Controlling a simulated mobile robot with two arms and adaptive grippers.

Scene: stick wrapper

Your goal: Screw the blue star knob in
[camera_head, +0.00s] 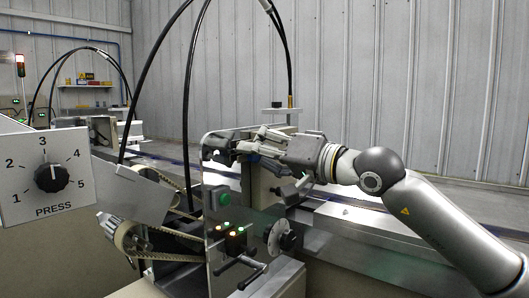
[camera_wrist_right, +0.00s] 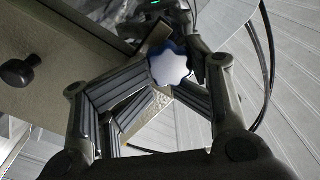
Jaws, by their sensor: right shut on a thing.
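The blue star knob (camera_wrist_right: 170,64) shows in the right wrist view, with a pale lobed face and a blue rim. It sits between the fingers of my right gripper (camera_wrist_right: 176,48), which is shut on it. In the head view my right gripper (camera_head: 244,150) reaches in from the right to the upper part of the machine's clear panel. The fingers largely hide the knob there. How deep its thread sits cannot be seen. My left gripper is in neither view.
A black round knob (camera_wrist_right: 20,71) stands on the beige machine side. A press dial plate (camera_head: 47,178) is at the left. Black cables (camera_head: 187,110) arch overhead.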

